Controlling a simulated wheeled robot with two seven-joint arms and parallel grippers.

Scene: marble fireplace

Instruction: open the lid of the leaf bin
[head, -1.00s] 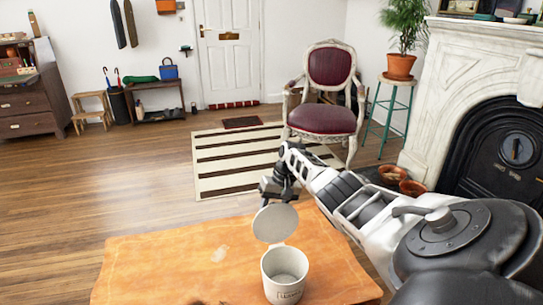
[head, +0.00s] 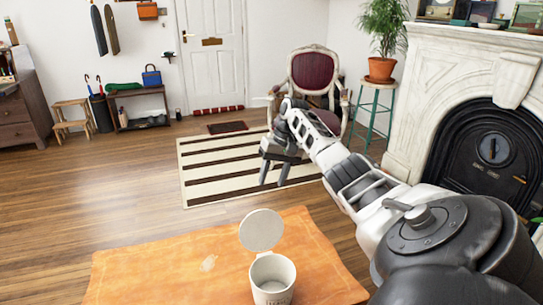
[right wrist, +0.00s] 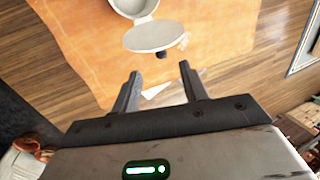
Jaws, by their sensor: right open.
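The leaf bin (head: 272,289) is a small white cylinder standing upright on the orange-covered table. Its round white lid (head: 261,229) stands up from the far rim, and the inside of the bin shows. In the right wrist view the bin (right wrist: 125,6) is cut off at the top edge, with the lid (right wrist: 154,37) reaching toward the fingers. My right gripper (head: 274,179) is open and empty, beyond and above the lid, apart from it. Its two spread fingers also show in the right wrist view (right wrist: 159,74). My left gripper is out of view.
The orange table cover (head: 165,268) is otherwise mostly bare, with a small pale patch left of the bin. A red chair (head: 314,72), a striped rug (head: 220,165) and a plant stand (head: 373,112) are beyond. The fireplace (head: 430,75) stands at the right.

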